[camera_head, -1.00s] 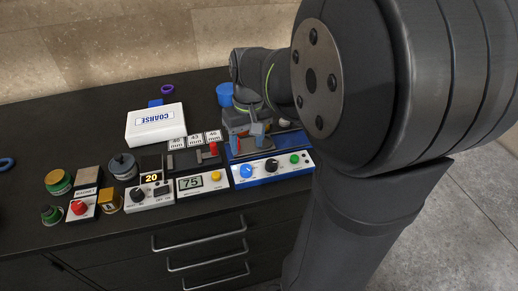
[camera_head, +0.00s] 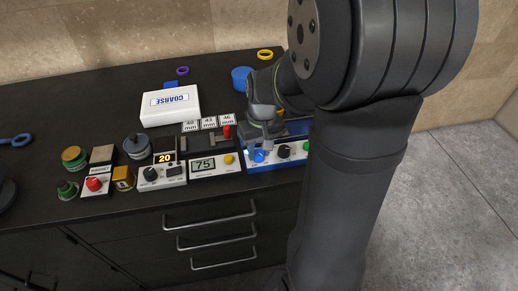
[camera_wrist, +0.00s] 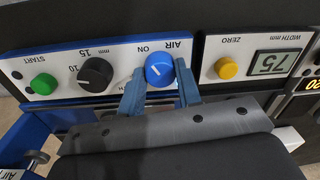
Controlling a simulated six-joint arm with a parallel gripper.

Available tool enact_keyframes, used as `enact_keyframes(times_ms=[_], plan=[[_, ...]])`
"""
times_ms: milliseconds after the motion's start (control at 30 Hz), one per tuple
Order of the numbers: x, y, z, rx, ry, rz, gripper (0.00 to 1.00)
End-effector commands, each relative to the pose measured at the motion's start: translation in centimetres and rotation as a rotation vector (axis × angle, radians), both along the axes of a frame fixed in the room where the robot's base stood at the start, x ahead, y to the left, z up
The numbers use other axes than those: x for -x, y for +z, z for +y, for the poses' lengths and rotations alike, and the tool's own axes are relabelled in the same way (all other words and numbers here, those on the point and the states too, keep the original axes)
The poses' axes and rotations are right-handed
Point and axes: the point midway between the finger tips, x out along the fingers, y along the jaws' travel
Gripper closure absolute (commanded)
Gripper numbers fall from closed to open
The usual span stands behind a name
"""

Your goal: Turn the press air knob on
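The blue air knob (camera_wrist: 160,70) sits on the white front panel of the press (camera_wrist: 118,66), beside the AIR and ON lettering, which appears upside down in the wrist view. In the head view the knob (camera_head: 260,156) is at the left end of the panel, partly covered by my fingers. My gripper (camera_wrist: 160,80) has its two blue fingers on either side of the knob. The fingers look open, with small gaps beside the knob; contact is not clear. My gripper also shows in the head view (camera_head: 260,148).
A black dial (camera_wrist: 95,75) and green START button (camera_wrist: 43,84) share the panel. A width gauge with yellow ZERO button (camera_wrist: 226,68) stands close beside it. A white COARSE box (camera_head: 170,106) and several small parts occupy the counter. Free counter lies behind the box.

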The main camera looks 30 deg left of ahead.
Motion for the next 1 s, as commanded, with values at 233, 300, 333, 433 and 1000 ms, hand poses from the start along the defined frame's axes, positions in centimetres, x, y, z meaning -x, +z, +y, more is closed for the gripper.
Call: enact_keyframes(times_ms=[233,300,333,433,1000], plan=[[-0.01,0.02,0.00,0.000,0.017,0.000,0.91],[-0.01,0.01,0.00,0.001,0.052,0.000,0.91],[-0.01,0.01,0.01,0.000,0.068,0.001,0.91],[0.00,0.00,0.01,0.001,0.105,0.002,0.91],[0.01,-0.01,0.01,0.001,0.113,0.003,0.47]])
